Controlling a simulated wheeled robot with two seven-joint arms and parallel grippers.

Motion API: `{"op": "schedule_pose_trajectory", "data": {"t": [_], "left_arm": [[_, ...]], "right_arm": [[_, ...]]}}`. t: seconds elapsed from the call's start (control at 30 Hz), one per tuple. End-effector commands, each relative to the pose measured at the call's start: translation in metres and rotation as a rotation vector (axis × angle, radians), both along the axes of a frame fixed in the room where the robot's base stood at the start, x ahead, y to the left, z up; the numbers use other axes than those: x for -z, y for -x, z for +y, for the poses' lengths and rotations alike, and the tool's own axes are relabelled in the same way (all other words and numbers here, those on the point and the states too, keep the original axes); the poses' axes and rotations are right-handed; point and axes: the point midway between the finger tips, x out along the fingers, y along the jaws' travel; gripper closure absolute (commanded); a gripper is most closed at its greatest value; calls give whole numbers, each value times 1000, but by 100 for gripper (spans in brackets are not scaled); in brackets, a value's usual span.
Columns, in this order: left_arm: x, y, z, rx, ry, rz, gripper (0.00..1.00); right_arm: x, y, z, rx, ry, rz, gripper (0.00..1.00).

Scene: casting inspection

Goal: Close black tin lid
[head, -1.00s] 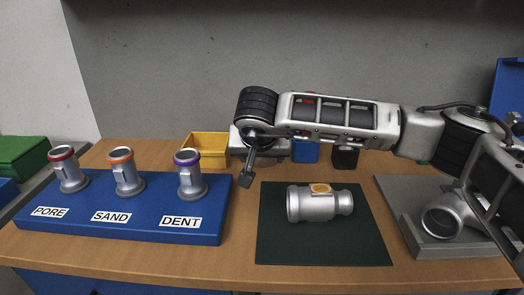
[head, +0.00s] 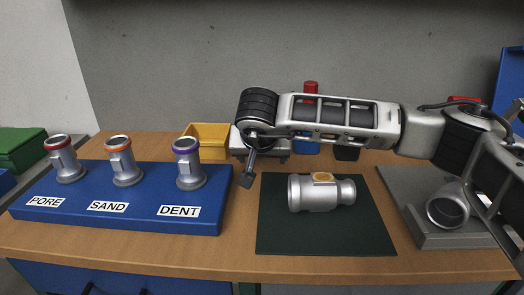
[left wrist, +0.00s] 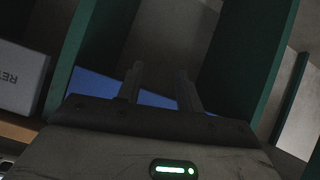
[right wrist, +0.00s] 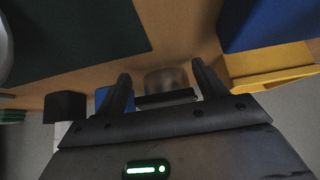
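My right gripper (head: 246,180) hangs fingers-down behind the dark mat, right of the yellow bin. In the right wrist view its fingers (right wrist: 165,84) are apart, with nothing gripped. A blurred grey-brown round thing (right wrist: 166,78) with a dark flat edge (right wrist: 166,98) shows between and beyond them; it may be the tin, but I cannot tell whether a lid is open. A black box-like container (right wrist: 65,106) stands to the left there and shows partly behind my arm in the head view (head: 346,154). My left gripper (left wrist: 160,78) is open and empty, outside the head view.
The yellow bin (head: 208,132) and blue container (head: 306,148) stand at the back. A metal casting (head: 330,193) lies on the dark mat (head: 325,240). A blue stand (head: 120,215) holds three castings at left. Green panels (left wrist: 252,60) rise close around my left gripper.

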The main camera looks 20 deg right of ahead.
Motion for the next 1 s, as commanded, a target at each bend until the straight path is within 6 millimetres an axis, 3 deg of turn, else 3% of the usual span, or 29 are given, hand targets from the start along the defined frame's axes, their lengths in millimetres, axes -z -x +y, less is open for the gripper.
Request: {"op": "schedule_pose_trajectory", "data": {"t": [0.3, 0.47, 1.0], "left_arm": [[0, 0, -1, -4, 5, 0, 64], [-2, 0, 0, -5, 4, 0, 64], [-20, 2, 5, -20, -1, -33, 64]], "right_arm": [[-1, 0, 0, -1, 3, -2, 15], [-12, 6, 3, -2, 3, -5, 15], [-105, 76, 29, -3, 3, -4, 15]]}}
